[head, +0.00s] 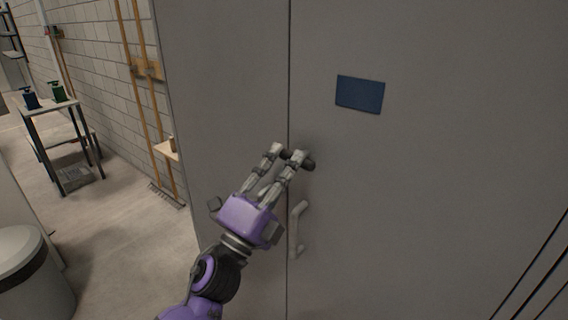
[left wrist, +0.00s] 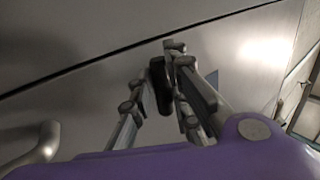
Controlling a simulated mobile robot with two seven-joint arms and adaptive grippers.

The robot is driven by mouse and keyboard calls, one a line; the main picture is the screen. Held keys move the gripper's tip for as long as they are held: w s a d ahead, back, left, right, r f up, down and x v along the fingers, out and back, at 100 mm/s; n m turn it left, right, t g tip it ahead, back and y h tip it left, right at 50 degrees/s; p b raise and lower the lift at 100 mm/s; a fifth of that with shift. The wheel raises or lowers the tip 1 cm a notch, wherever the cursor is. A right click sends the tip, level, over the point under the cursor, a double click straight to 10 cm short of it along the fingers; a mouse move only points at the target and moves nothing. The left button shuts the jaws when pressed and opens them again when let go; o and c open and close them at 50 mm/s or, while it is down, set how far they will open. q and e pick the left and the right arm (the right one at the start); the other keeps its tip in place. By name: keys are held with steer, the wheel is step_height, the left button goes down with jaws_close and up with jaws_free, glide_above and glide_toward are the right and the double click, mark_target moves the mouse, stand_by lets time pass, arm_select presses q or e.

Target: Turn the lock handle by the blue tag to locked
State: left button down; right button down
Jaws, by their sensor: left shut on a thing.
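The blue tag (head: 360,94) is a flat blue rectangle on the grey cabinet door, up and to the right of my left gripper. The lock handle (head: 308,164) is a small dark lever beside the door seam. My left gripper (head: 288,152) is shut on it, with the fingers covering part of it. In the left wrist view the dark handle (left wrist: 157,82) shows between the fingers (left wrist: 168,60). Its dark end sticks out to the right of the fingers in the head view; its full angle is hidden. My right gripper is not in view.
A pale fixed pull handle (head: 297,232) stands just below the lock handle, close to my gripper. A side table (head: 48,104) with bottles, a broom (head: 166,195) and a bin (head: 30,275) are to the left. Floor there is partly free.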

arm_select(q)
steer(key=shift+d+f, duration=0.1)
steer(key=shift+d, duration=0.15)
steer(key=c, duration=1.9)
jaws_free()
steer(key=shift+c, duration=0.2)
steer(key=shift+o, duration=1.4)
steer(key=shift+d, duration=0.2)
steer(key=v, duration=1.2)
steer(key=shift+a, duration=0.1)
